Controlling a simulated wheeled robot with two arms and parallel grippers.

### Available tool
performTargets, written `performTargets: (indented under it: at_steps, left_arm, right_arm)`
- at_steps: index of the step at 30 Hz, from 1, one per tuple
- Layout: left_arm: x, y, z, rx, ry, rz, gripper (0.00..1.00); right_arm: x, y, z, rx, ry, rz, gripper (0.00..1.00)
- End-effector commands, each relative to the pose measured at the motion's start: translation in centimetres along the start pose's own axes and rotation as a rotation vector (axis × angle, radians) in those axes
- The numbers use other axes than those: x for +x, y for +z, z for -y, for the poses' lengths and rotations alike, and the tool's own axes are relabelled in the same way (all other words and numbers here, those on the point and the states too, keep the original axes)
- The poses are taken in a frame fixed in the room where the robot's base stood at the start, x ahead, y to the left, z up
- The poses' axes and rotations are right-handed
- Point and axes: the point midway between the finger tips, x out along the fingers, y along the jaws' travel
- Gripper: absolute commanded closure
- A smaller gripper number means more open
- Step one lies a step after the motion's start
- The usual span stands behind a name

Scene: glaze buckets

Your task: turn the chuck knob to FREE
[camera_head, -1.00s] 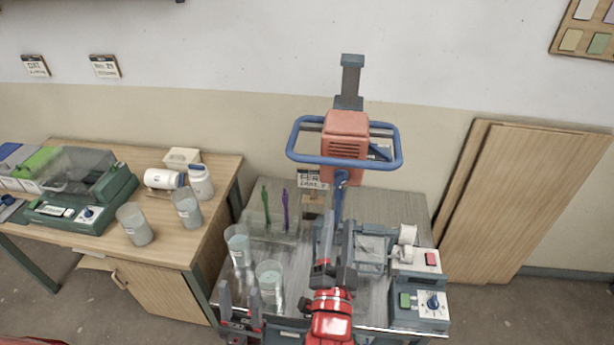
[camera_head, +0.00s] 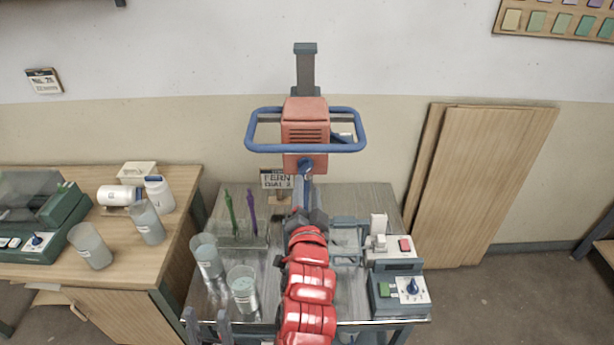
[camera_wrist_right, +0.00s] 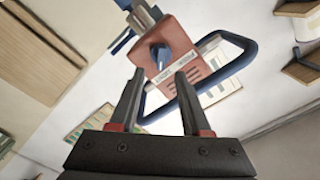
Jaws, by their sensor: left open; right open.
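A blue knob (camera_head: 306,166) sits on the lower front of the orange-red mixer head (camera_head: 305,120). In the right wrist view the knob (camera_wrist_right: 159,56) shows beyond my fingertips, with a pale label strip beside it too small to read. I take it for the chuck knob. My right gripper (camera_head: 308,216) is open and empty, below the knob in the head view and apart from it. In the right wrist view the gripper (camera_wrist_right: 157,82) has its fingers spread, pointing at the mixer head. My left gripper (camera_head: 207,322) is open and empty at the bottom edge.
A blue hoop handle (camera_head: 257,130) surrounds the mixer head. On the cart stand two cups (camera_head: 243,290), green and purple tools (camera_head: 231,215) and a "FERN DIAL 2" card (camera_head: 277,181). A control box (camera_head: 400,295) with another blue knob stands right. Wooden boards (camera_head: 490,190) lean on the wall.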

Motion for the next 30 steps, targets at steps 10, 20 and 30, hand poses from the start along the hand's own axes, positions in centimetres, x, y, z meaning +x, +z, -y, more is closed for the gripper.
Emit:
performTargets:
  at_steps: [10,20,30]
  left_arm:
    - [2.1,-0.3,0.1,0.0,0.0,0.001,0.5]
    - [2.4,-0.4,0.1,0.0,0.0,0.001,0.5]
    - [2.4,-0.4,0.1,0.0,0.0,0.001,0.5]
  right_arm:
    - [5.1,-0.2,0.3,-0.002,0.0,0.0,0.53]
    - [6.2,0.0,0.0,0.0,0.0,0.0,0.53]
    - [6.2,0.0,0.1,0.0,0.0,0.0,0.87]
